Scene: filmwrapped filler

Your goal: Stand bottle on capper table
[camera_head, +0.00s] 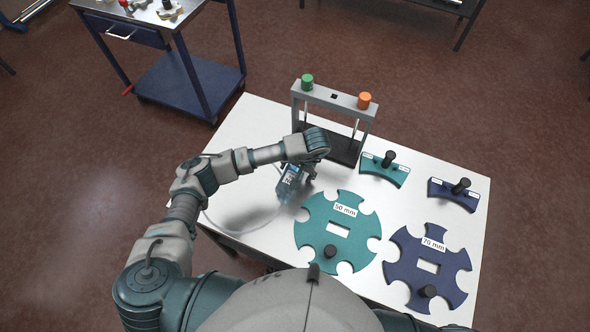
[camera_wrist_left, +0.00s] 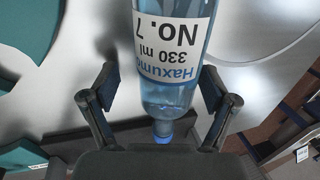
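The clear blue bottle (camera_head: 289,184), labelled Haxumo 330 ml No. 7, is at the white table (camera_head: 250,130), below my left gripper (camera_head: 305,166). In the left wrist view the bottle (camera_wrist_left: 172,70) lies between the spread fingers of my left gripper (camera_wrist_left: 160,88), its blue neck end toward the palm. A gap shows between the left-hand finger and the bottle; on the right-hand side the finger is very near it. I cannot tell whether the bottle's base touches the table. The wrist hides its upper part in the head view. My right gripper is not in view.
Just behind the gripper stands a grey frame (camera_head: 334,97) with green and orange knobs. Teal (camera_head: 318,232) and navy (camera_head: 402,258) notched discs, and two curved guides (camera_head: 375,172) (camera_head: 443,194), lie to the right. A thin curved outline marks the table's left. A blue cart (camera_head: 185,85) stands behind.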

